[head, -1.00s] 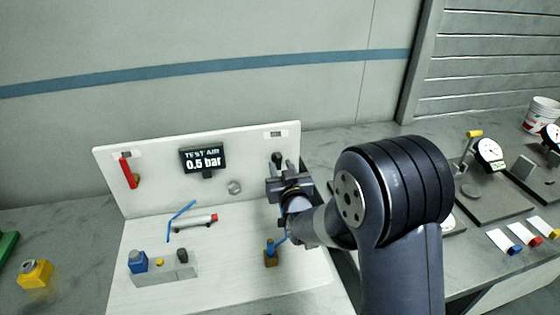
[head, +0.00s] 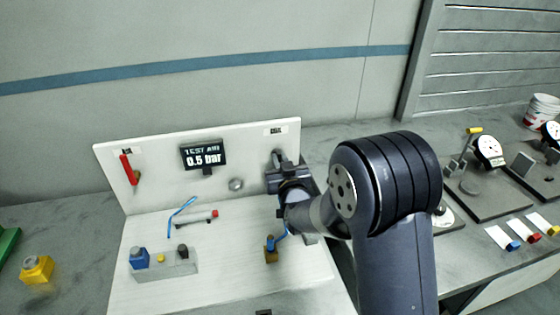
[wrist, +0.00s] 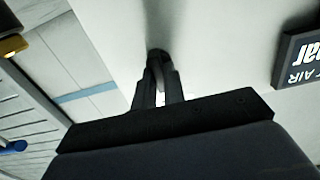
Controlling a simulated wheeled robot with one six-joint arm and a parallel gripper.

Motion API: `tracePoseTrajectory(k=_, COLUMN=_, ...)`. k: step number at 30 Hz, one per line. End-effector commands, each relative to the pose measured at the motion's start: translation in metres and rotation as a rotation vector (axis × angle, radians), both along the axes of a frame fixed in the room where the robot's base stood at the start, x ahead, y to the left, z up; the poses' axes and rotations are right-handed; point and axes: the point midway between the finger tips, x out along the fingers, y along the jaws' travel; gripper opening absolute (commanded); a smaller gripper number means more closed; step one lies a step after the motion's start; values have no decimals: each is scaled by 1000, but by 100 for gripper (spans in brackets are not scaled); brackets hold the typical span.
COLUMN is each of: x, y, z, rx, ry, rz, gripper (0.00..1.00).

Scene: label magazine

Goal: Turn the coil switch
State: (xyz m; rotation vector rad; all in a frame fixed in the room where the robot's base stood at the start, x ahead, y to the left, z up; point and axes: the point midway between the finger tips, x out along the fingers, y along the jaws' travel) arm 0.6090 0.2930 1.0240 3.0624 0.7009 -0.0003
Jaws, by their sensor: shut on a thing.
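The coil switch is a small dark knob (wrist: 154,52) on the right part of the white upright panel (head: 258,146), under a small label (head: 276,130). My gripper (head: 279,158) is at the panel, its fingers pointing at it and closed around the knob. In the wrist view the two fingers (wrist: 157,75) come together on the knob, and they hide most of it. I cannot tell which way the knob is turned.
A display (head: 203,156) reading 0.5 bar and a red lever (head: 127,169) are on the panel. A grey block (head: 172,267) with a blue cap and a blue-handled brass valve (head: 271,250) stand on the white base. Gauges (head: 490,150) stand far right.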

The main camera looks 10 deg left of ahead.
Motion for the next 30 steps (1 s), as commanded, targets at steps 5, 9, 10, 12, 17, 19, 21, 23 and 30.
tracePoseTrajectory(k=5, x=0, y=0, z=0, rx=1, ry=0, rz=0, gripper=0)
tracePoseTrajectory(k=9, x=0, y=0, z=-2, rx=17, ry=7, rz=0, gripper=0)
tracePoseTrajectory(k=10, x=0, y=0, z=-2, rx=24, ry=10, rz=0, gripper=0)
tracePoseTrajectory(k=12, x=0, y=0, z=-4, rx=45, ry=20, rz=0, gripper=0)
tracePoseTrajectory(k=17, x=0, y=-1, z=-6, rx=123, ry=55, rz=0, gripper=0)
tracePoseTrajectory(k=19, x=0, y=-1, z=-7, rx=167, ry=76, rz=0, gripper=0)
tracePoseTrajectory(k=21, x=0, y=-1, z=-8, rx=217, ry=100, rz=1, gripper=0)
tracePoseTrajectory(k=23, x=0, y=-1, z=-7, rx=262, ry=121, rz=1, gripper=0)
tracePoseTrajectory(k=30, x=1, y=-2, z=-8, rx=440, ry=209, rz=1, gripper=0)
